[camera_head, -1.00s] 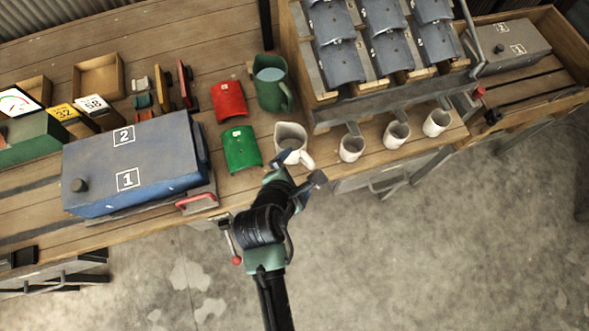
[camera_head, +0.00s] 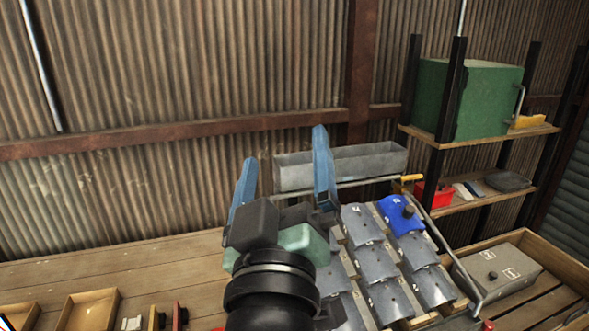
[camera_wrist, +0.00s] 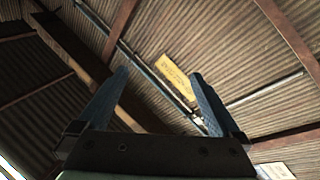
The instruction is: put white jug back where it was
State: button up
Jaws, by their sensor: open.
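My gripper (camera_head: 281,165) is raised in front of the corrugated wall, with its two blue fingers pointing up. It is open and nothing shows between the fingers. In the wrist view my gripper (camera_wrist: 160,95) is also open and empty, facing the roof. The white jug is not in view in either current picture; the part of the bench where it stood a second ago lies below the head view.
A rack of grey sloped plates (camera_head: 383,300), with one blue piece (camera_head: 400,214), stands right of my arm. A grey trough (camera_head: 345,166) is behind. A grey box (camera_head: 497,272) and shelves with a green cabinet (camera_head: 465,98) are at right. The left bench top (camera_head: 150,262) is mostly clear.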

jog(key=s+r+m+t, duration=0.3)
jog(key=s+r, duration=0.2)
jog(key=r, duration=0.3)
jog(key=s+d+r+m+t, duration=0.1)
jog(key=s+r+m+t, duration=0.1)
jog(key=s+r, duration=0.3)
notch_tip(320, 180, up, 4)
jog(key=shift+s+m+t, duration=0.2)
jog(key=shift+m+t, duration=0.2)
jog(key=shift+m, duration=0.1)
jog(key=shift+d, duration=0.15)
